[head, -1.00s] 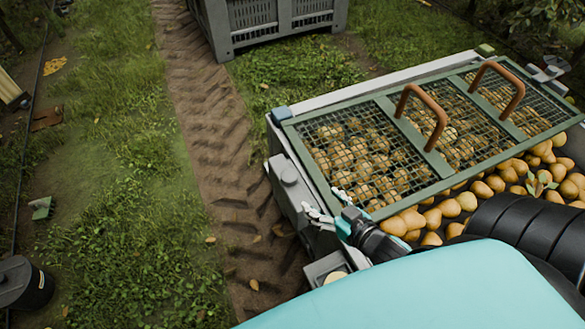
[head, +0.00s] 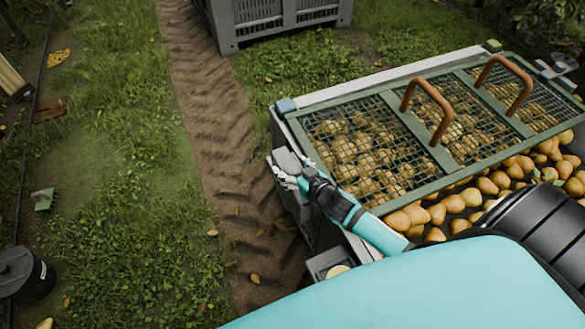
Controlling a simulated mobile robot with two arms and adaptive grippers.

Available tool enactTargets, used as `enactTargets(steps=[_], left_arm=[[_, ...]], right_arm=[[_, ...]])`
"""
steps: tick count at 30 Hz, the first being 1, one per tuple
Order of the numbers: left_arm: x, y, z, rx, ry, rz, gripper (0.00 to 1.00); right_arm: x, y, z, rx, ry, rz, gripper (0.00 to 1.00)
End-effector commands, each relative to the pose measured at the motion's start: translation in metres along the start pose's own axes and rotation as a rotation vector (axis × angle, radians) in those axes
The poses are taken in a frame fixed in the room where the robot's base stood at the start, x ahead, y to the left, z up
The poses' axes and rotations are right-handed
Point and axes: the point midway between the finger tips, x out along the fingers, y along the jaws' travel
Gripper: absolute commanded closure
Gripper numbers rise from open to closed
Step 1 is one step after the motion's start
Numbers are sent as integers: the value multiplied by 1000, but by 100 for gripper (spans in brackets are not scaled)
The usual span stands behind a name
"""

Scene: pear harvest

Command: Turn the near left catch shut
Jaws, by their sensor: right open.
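The near left catch appears to be the grey block (head: 287,160) on the crate's left end. My right gripper (head: 288,178) is open at its near side, with its pale fingers overlapping the block's lower edge. I cannot tell if they touch it. The fingers partly hide the block, so its turn is hard to read. The green-framed mesh lid (head: 408,112) with two brown handles lies over the crate (head: 390,83) of pears. My left gripper is not in view.
Loose pears (head: 455,204) lie along the lid's near side. A small grey box (head: 322,262) stands near the crate's near left corner. A big grey bin (head: 285,20) stands behind. A black bucket (head: 25,275) sits on the grass at left. The dirt track beside the crate is free.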

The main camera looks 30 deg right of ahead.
Motion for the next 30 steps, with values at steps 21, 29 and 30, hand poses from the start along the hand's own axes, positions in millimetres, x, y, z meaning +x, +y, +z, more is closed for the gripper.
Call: enactTargets(steps=[21, 29, 30], left_arm=[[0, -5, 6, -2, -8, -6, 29], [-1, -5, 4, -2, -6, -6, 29], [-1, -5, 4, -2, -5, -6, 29]], right_arm=[[0, 0, 0, -1, -1, 1, 92], [-1, 2, 0, -3, -1, 1, 100], [-1, 3, 1, -5, -1, 0, 100]])
